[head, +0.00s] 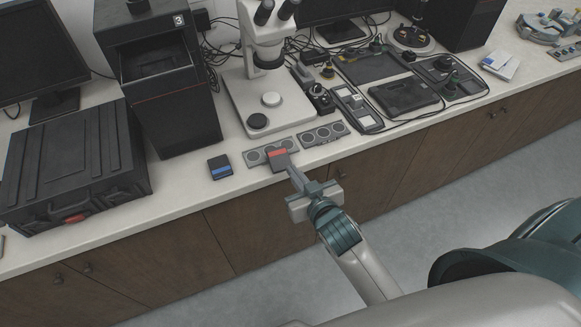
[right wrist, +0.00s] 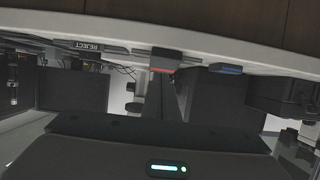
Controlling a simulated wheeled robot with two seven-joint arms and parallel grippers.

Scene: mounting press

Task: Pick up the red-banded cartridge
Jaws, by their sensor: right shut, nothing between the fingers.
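The red-banded cartridge (head: 278,155) is a small dark block with a red band. In the head view it overlaps a grey plate with round recesses (head: 256,157) near the counter's front edge. It also shows in the right wrist view (right wrist: 165,54), with its red band towards the fingers. My right gripper (head: 290,167) is shut and empty, its fingertips close to the cartridge's near side; I cannot tell whether they touch it. A blue-banded cartridge (head: 220,166) lies to the left and also shows in the right wrist view (right wrist: 226,69). My left gripper is out of view.
A second grey plate (head: 323,134) lies to the right. A microscope (head: 266,95) stands behind. A black tower marked 3 (head: 165,100) and a black case (head: 75,170) stand left. In the wrist view a REJECT label (right wrist: 88,46) shows. Wooden cabinets (head: 290,215) are below the counter.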

